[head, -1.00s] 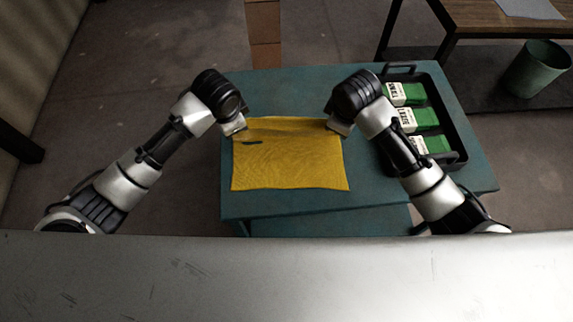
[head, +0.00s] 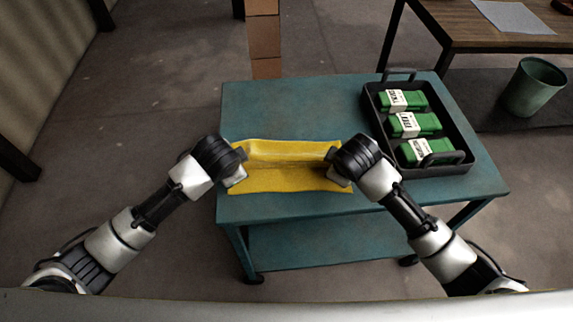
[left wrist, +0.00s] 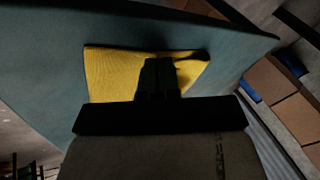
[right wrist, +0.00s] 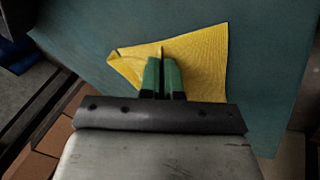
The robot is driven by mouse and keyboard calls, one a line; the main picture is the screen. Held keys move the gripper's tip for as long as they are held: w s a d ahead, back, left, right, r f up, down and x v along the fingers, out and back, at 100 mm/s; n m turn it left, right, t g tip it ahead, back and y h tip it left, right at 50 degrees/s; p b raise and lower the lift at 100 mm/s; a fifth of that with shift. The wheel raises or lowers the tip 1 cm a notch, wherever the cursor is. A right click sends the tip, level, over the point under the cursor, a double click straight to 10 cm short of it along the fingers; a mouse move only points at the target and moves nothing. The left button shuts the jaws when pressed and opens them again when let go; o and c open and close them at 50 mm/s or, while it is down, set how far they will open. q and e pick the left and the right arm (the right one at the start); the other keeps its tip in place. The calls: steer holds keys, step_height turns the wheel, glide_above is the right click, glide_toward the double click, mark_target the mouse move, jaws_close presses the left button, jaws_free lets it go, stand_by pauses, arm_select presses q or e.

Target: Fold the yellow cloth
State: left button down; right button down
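The yellow cloth (head: 285,178) lies on the teal cart, with its far part lifted and bent over toward the near edge, forming a raised ridge. My left gripper (head: 236,172) is at the cloth's left end and my right gripper (head: 338,170) is at its right end. In the right wrist view the two green fingers (right wrist: 164,78) are close together with cloth at their tips. In the left wrist view the dark fingers (left wrist: 158,76) reach onto the cloth (left wrist: 112,75); shadow hides the exact grip. The cloth also shows in the right wrist view (right wrist: 205,60).
The teal cart top (head: 290,105) is clear behind the cloth. A black tray (head: 462,135) with several green-and-white boxes (head: 415,125) stands on the cart's right side. A wooden table (head: 460,22) and a green bin (head: 535,88) are farther right.

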arm_select(q)
steer(key=c, duration=1.8)
jaws_free()
steer(key=shift+a, duration=0.15)
arm_select(e)
steer(key=c, duration=1.8)
jaws_free()
steer(key=shift+d, duration=0.15)
arm_select(q)
steer(key=o, duration=0.5)
arm_select(e)
steer(key=o, duration=0.5)
arm_select(q)
steer(key=shift+o, duration=1)
arm_select(e)
steer(key=shift+o, duration=1.1)
arm_select(q)
steer(key=shift+o, duration=0.5)
steer(key=shift+s, duration=0.15)
arm_select(e)
steer(key=shift+o, duration=0.4)
steer(key=shift+s, duration=0.15)
